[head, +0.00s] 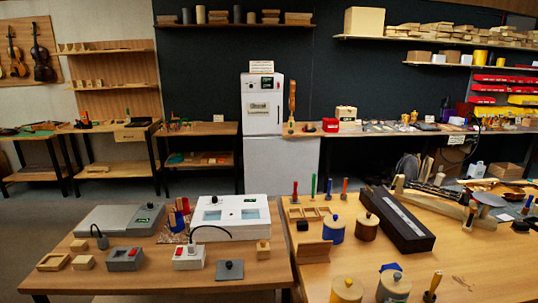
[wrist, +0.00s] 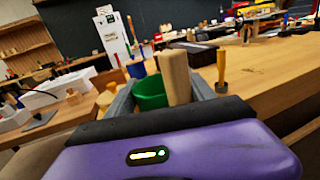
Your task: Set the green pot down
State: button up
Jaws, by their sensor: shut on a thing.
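The green pot (wrist: 150,94) shows in the wrist view between the grey fingers of my gripper (wrist: 164,88), which is shut on it. A pale wooden cylinder (wrist: 175,74) stands up in front of the pot's right side and hides part of it. I cannot tell whether it is joined to the pot. The pot's underside is hidden behind my purple gripper body. Neither the green pot nor my gripper shows in the head view.
The right bench (head: 480,265) holds a blue pot (head: 337,231), a brown pot (head: 367,229), a yellow pot (head: 346,292), a long black case (head: 400,220) and a wood-handled tool (head: 433,286). The left bench (head: 160,278) holds a white two-window device (head: 232,215). Bare wood shows at the right bench's front right.

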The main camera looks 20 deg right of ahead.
jog(key=a+f+n+t+y, duration=0.1)
jog(key=a+f+n+y, duration=0.15)
jog(key=a, duration=0.65)
jog(key=a+f+n+y, duration=0.1)
jog(key=a+y, duration=0.2)
jog(key=a, duration=0.7)
jog(key=a+f+n+t+y, duration=0.1)
jog(key=a+f+n+y, duration=0.15)
jog(key=a, duration=0.65)
jog(key=s+f, duration=0.4)
jog(key=shift+s+a+f+y, duration=0.15)
jog(key=shift+s+f+y, duration=0.2)
jog(key=shift+f+y, duration=0.05)
jog(key=shift+w, duration=0.1)
